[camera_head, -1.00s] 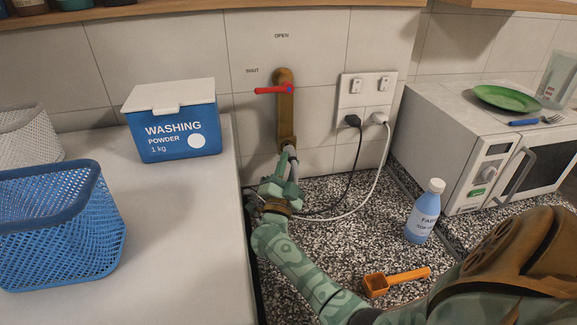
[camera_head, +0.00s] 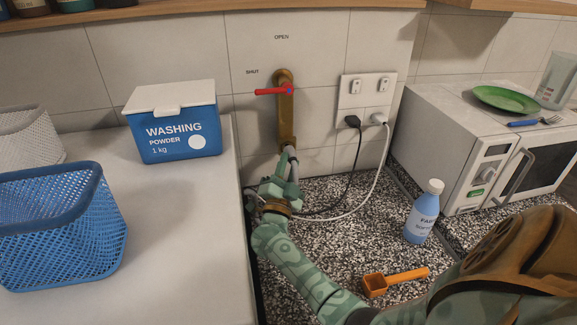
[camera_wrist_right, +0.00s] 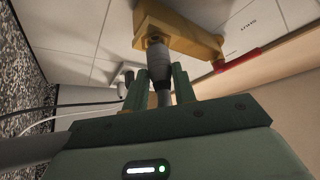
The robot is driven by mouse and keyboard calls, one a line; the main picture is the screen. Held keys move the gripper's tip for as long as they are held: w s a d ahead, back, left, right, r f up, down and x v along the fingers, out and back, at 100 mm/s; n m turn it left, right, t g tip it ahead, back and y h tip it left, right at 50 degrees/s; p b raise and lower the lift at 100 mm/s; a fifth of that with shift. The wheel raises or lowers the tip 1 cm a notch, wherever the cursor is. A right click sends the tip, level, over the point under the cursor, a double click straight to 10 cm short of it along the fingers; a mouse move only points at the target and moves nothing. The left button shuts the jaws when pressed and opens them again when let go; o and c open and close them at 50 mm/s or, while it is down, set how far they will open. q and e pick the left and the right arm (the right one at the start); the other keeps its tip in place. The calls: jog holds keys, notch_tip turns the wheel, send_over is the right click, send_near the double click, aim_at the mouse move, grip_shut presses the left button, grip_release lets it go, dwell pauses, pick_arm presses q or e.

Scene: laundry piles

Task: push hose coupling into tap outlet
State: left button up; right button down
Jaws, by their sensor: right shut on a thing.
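The brass tap (camera_head: 285,118) is fixed to the tiled wall, with its red lever (camera_head: 272,91) pointing left towards the SHUT mark. The tap also shows in the right wrist view (camera_wrist_right: 172,27). My right gripper (camera_head: 287,170) is below the tap outlet, shut on the grey hose coupling (camera_wrist_right: 160,68). In the wrist view the coupling stands between the two green fingers, roughly in line with the outlet. Its upper end meets the outlet; I cannot tell how deep it sits. The grey hose (camera_wrist_right: 30,149) shows at the left of the wrist view. My left gripper is not in view.
A washing powder box (camera_head: 175,125) and a blue basket (camera_head: 60,225) are on the left counter. A socket panel (camera_head: 367,95) with plugged cables is right of the tap. A blue bottle (camera_head: 422,215), an orange scoop (camera_head: 385,282) and a microwave (camera_head: 480,150) are at right.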

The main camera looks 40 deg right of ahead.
jog(key=shift+w+d, duration=0.3)
jog(key=shift+w, duration=0.25)
dwell(0.4)
jog(key=c, duration=1.1)
grip_release()
jog(key=shift+o, duration=0.2)
jog(key=s+a+p, duration=0.4)
jog(key=s, duration=0.3)
jog(key=shift+s+a, duration=0.15)
jog(key=shift+s, duration=0.25)
jog(key=shift+s+f, duration=0.1)
